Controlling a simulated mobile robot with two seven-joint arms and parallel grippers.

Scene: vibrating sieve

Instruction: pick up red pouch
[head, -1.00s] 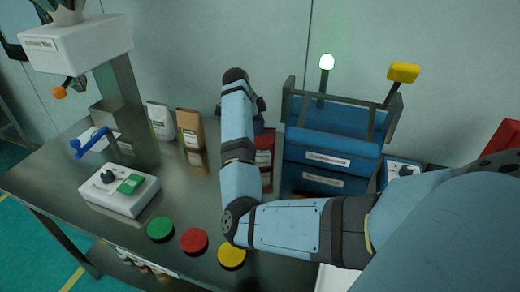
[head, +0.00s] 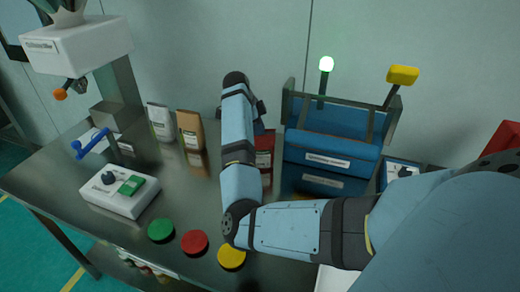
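The red pouch (head: 265,150) stands upright on the metal table, left of the blue sieve machine. It is partly hidden behind my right arm's forearm. My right gripper (head: 258,112) is at the far end of that arm, just above or behind the top of the pouch. Its fingers are mostly hidden by the wrist, so I cannot tell whether it touches the pouch or is open. My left gripper is not in the head view.
A brown pouch (head: 191,130) and a white pouch (head: 160,121) stand to the left. The blue sieve machine (head: 325,160) is close on the right. A white control box (head: 119,194) and green (head: 161,230), red (head: 194,242) and yellow (head: 231,257) discs lie nearer the front edge.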

